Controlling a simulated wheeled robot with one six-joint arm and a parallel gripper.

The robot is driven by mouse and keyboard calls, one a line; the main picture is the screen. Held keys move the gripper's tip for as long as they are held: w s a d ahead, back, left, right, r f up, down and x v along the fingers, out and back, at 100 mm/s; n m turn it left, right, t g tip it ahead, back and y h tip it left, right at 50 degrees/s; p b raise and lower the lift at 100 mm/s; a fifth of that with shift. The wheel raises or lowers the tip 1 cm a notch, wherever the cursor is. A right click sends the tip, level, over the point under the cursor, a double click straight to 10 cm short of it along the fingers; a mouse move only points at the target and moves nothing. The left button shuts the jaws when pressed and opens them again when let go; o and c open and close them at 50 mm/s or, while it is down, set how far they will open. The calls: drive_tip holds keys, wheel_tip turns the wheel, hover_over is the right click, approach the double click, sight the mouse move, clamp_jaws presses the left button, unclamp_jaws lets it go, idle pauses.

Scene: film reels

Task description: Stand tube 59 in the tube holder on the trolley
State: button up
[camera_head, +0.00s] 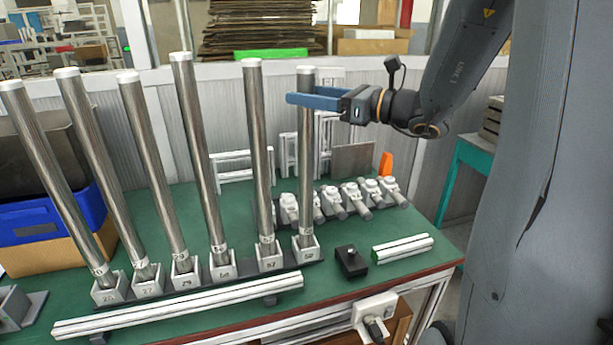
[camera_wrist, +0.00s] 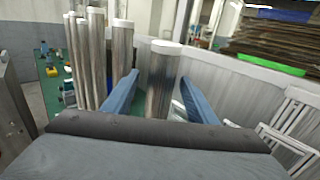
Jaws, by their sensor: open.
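Several tall steel tubes with white caps stand upright in a row of small square sockets on a dark rack. The rightmost tube (camera_head: 307,170) stands in the end socket (camera_head: 309,252); its number label is too small to read surely, so I cannot confirm it is tube 59. My gripper (camera_head: 292,98) is open near the top of this tube, and one blue finger crosses in front of it. In the wrist view the tube (camera_wrist: 163,90) shows between the two open fingers (camera_wrist: 160,77), with no clear contact. I cannot identify the trolley's tube holder in either view.
The neighbouring tube (camera_head: 258,150) stands close on the left. White clamp-like parts (camera_head: 330,200), a black block (camera_head: 350,262) and pale aluminium bars (camera_head: 403,248) lie on the green tabletop (camera_head: 330,290). A blue crate (camera_head: 45,220) is at left, a teal stand (camera_head: 470,155) at right.

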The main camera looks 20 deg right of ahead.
drive_tip(key=x, duration=0.1)
drive_tip(key=p+x, duration=0.1)
drive_tip(key=x, duration=0.2)
drive_tip(key=shift+w+a+f+p, duration=0.25)
drive_tip(key=shift+w+p, duration=0.1)
drive_tip(key=shift+p, duration=0.05)
clamp_jaws()
